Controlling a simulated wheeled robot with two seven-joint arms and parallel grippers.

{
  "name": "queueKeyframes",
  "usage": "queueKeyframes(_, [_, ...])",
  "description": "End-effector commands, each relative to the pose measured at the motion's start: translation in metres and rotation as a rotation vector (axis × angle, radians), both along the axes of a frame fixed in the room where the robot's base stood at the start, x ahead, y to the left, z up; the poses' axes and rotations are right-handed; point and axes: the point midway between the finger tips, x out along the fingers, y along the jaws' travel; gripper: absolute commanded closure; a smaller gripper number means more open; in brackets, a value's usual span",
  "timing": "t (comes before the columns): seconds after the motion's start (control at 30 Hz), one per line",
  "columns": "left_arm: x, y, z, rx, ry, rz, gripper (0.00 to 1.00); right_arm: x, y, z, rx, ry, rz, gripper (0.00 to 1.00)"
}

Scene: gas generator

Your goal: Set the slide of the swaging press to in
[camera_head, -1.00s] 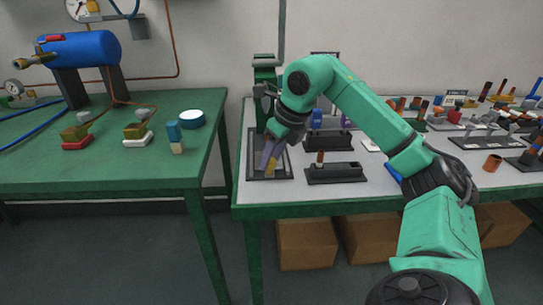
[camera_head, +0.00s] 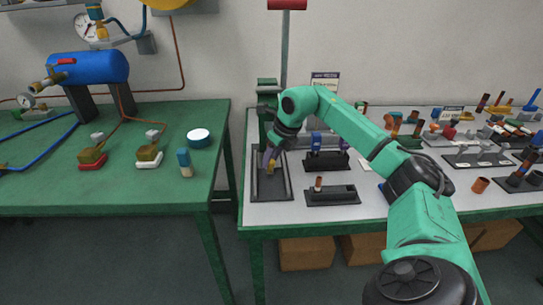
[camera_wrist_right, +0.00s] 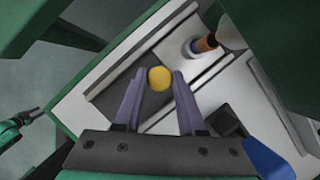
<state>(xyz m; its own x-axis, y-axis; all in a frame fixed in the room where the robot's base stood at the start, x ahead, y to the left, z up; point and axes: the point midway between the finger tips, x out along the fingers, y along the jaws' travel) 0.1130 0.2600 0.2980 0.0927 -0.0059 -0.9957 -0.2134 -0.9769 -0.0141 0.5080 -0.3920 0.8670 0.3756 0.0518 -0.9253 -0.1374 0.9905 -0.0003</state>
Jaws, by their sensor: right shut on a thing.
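The swaging press is a green upright (camera_head: 266,100) at the back of a dark rectangular base (camera_head: 273,190) on the right-hand table's left end. My right gripper (camera_head: 270,161) is low over the back half of this base, close to the upright. Its fingers are shut on the slide's yellow knob (camera_head: 270,168). In the right wrist view the round yellow knob (camera_wrist_right: 160,78) sits between the two purple-grey fingertips, above the dark base. The slide's body is mostly hidden by my gripper. My left gripper (camera_wrist_right: 36,116) shows small at the left edge of the right wrist view; its jaws are unclear.
A dark block with a small brown-tipped part (camera_head: 319,184) stands right of the base, and a rack with purple pieces (camera_head: 326,158) stands behind it. The press's red-topped lever (camera_head: 287,4) rises above. The left table (camera_head: 90,190) is across a gap.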

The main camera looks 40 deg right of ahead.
Motion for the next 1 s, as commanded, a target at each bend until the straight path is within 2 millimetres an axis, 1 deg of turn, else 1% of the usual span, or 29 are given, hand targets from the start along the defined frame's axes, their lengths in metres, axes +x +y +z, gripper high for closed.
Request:
queueKeyframes(0.07, [0.0,0.0,0.0,0.0,0.0,0.0,0.5,0.003,-0.002,0.004,-0.003,-0.017,-0.006,1.0])
queueKeyframes(0.1, [0.001,0.0,0.0,0.0,0.0,0.0,0.5,0.002,-0.002,0.004,-0.004,-0.017,-0.007,0.53])
queueKeyframes(0.17, [0.0,0.0,0.0,0.0,0.0,0.0,0.5,0.002,-0.002,0.004,-0.003,-0.016,-0.006,0.31])
queueKeyframes(0.47, [0.001,0.0,0.0,0.0,-0.001,0.0,0.5,0.001,-0.001,0.003,-0.002,-0.009,-0.003,0.31])
queueKeyframes(0.57, [0.001,0.0,0.0,0.0,-0.001,0.0,0.5,-0.001,-0.002,0.01,-0.002,-0.01,-0.004,0.31])
queueKeyframes(0.67, [0.001,0.0,0.001,0.0,-0.001,0.0,0.5,-0.008,-0.003,0.028,-0.005,-0.012,-0.004,0.31])
queueKeyframes(0.9, [0.001,0.0,0.009,-0.001,-0.002,0.001,0.5,-0.035,-0.007,0.096,-0.003,-0.015,-0.004,0.31])
queueKeyframes(1.0, [0.001,0.0,0.013,-0.001,-0.002,0.001,0.5,-0.045,-0.008,0.119,-0.002,-0.014,-0.005,0.31])
